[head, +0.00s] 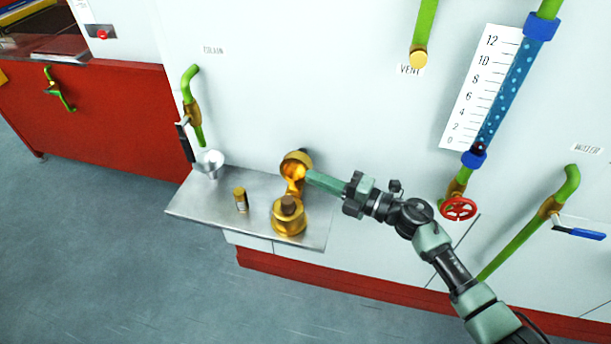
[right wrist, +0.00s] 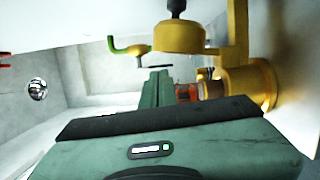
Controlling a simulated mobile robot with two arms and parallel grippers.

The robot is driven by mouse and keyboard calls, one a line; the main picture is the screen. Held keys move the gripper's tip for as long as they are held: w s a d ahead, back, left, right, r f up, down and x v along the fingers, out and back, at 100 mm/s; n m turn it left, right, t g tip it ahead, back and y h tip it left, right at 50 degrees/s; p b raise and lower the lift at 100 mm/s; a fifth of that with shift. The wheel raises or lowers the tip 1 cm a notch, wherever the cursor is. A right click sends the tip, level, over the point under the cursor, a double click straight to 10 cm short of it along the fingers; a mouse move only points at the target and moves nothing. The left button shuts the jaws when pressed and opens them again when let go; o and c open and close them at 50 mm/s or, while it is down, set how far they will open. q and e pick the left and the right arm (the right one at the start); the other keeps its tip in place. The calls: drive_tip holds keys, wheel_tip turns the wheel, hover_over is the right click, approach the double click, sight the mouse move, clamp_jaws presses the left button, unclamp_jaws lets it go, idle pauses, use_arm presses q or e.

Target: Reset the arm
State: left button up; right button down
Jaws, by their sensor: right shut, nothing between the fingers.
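My right gripper (head: 312,178) reaches in from the right in the head view, over the steel shelf (head: 255,228). Its green fingers are together and hold nothing. The fingertips are close to a brass fitting (head: 297,165) on the wall; I cannot tell whether they touch it. The fingers also show in the right wrist view (right wrist: 157,90), beside a brass part (right wrist: 180,37) with a dark knob. My left gripper is out of view.
On the shelf stand a brass pot (head: 289,222) with a brown top, a small brown-gold bottle (head: 241,199) and a metal cup (head: 210,163). A red valve wheel (head: 458,208) and a blue-handled water pipe (head: 548,209) are at the right. Open floor (head: 110,230) lies left.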

drive_tip(key=s+d+f+m+t+h, duration=0.1)
drive_tip(key=d+f+m+t+h, duration=0.15)
drive_tip(key=d+f+m, duration=0.5)
drive_tip(key=d+f+m+t+h, duration=0.2)
drive_tip(key=d+f+m+h, duration=0.2)
drive_tip(key=f, duration=0.6)
drive_tip(key=s+d+f+m+g+h, duration=0.1)
drive_tip(key=s+d+f+m+h, duration=0.25)
drive_tip(key=f, duration=0.45)
drive_tip(key=s+d+f+m+g+h, duration=0.1)
drive_tip(key=s+d+f+m+h, duration=0.1)
drive_tip(key=s+f+m, duration=0.45)
drive_tip(key=s+d+f+m+g+h, duration=0.25)
drive_tip(key=s+f+g, duration=0.35)
drive_tip(key=s+f, duration=1.15)
drive_tip(key=s+a+f+m+g, duration=0.1)
drive_tip(key=s+f+m+g, duration=0.1)
drive_tip(key=s, duration=0.9)
drive_tip(key=s+a+f+m+g, duration=0.1)
drive_tip(key=s+f+g, duration=0.2)
drive_tip(key=s, duration=0.7)
drive_tip(key=shift+s+f+m+h+b, duration=0.35)
drive_tip(key=shift+f+m+h+b, duration=0.05)
drive_tip(key=shift+h+b, duration=0.05)
